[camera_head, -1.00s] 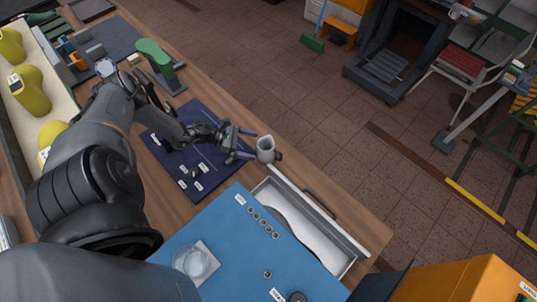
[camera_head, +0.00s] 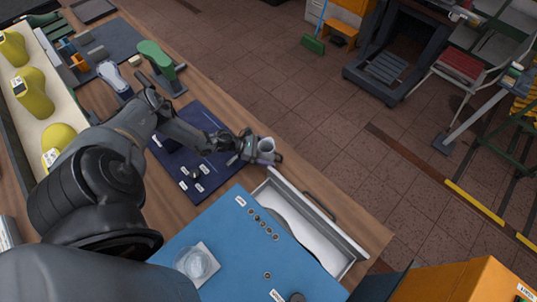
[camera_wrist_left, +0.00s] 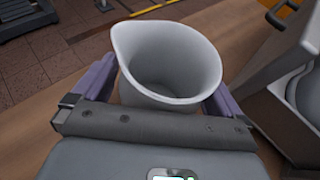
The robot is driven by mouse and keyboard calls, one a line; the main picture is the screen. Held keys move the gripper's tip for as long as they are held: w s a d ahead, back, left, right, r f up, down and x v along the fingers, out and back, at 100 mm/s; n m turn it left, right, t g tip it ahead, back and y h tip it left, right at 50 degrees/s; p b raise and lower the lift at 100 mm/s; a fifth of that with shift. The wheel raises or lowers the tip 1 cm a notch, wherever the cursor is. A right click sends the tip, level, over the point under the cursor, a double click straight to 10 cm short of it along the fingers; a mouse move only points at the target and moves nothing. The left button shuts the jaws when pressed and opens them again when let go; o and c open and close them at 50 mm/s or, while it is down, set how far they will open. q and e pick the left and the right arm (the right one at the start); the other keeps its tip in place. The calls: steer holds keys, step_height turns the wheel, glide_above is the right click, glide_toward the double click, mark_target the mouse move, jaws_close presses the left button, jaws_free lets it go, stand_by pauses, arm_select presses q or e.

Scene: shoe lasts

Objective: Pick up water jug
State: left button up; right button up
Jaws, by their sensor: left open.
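The water jug (camera_head: 267,145) is a small grey-white open-topped vessel with a pouring lip. It stands upright on the wooden bench near its right edge, beside the open drawer. In the left wrist view the jug (camera_wrist_left: 168,58) fills the middle, and its inside looks empty. My left gripper (camera_head: 262,156) is open around the jug. In the left wrist view its two purple fingers (camera_wrist_left: 160,88) lie on either side of the jug's body; whether they touch it I cannot tell. Their tips are partly hidden by the jug. My right gripper is not in view.
An open white drawer (camera_head: 335,238) stands close to the jug. A blue panel (camera_head: 225,240) holds a clear round dish (camera_head: 194,263). A dark blue mat (camera_head: 212,178) with small labelled items lies under my left forearm.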

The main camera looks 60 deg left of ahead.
arm_select(q)
steer(key=c, duration=1.2)
steer(key=shift+o, duration=0.2)
steer(key=shift+r, duration=0.15)
